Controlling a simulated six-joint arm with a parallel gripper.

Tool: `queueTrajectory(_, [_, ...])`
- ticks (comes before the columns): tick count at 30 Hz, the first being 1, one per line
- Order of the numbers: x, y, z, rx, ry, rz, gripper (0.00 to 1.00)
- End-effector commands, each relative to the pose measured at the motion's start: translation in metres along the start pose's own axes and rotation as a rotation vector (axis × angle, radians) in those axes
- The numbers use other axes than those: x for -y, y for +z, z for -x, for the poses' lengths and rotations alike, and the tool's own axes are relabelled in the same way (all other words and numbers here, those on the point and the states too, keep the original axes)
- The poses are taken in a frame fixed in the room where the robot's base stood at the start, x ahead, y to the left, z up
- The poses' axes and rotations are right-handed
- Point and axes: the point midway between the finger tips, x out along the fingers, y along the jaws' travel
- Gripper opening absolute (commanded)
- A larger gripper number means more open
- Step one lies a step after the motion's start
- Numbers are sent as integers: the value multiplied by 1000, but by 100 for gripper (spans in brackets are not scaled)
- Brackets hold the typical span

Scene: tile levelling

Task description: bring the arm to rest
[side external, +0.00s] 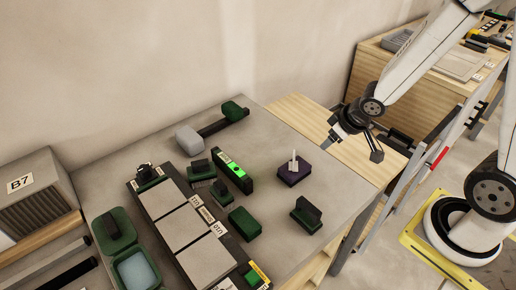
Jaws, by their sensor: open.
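My gripper (352,146) is at the upper right of the side external view, beyond the right edge of the grey worktable (262,215). Its two fingers are spread wide apart with nothing between them. It hangs above or in front of a light wooden surface (305,115); its height over that surface is hard to judge. My arm reaches down to it from the top right.
A row of grey tiles (180,228) lies in a dark frame. A green-lit level (233,171), a purple block with white prongs (294,172), a dark-handled green block (306,214) and a B7 box (38,192) stand around it.

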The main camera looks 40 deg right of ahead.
Motion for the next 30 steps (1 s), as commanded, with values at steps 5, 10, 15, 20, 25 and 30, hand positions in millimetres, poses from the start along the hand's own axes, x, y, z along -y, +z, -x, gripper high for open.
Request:
queueTrajectory(5, [11, 8, 24, 81, 25, -37, 64])
queueTrajectory(10, [27, 18, 42, 157, 0, -69, 64])
queueTrajectory(15, [40, 24, 54, 202, -32, -85, 64])
queueTrajectory(20, [43, 27, 56, 215, -43, -90, 64])
queueTrajectory(25, [43, 27, 56, 215, -43, -90, 64])
queueTrajectory(30, [43, 27, 56, 215, -43, -90, 64])
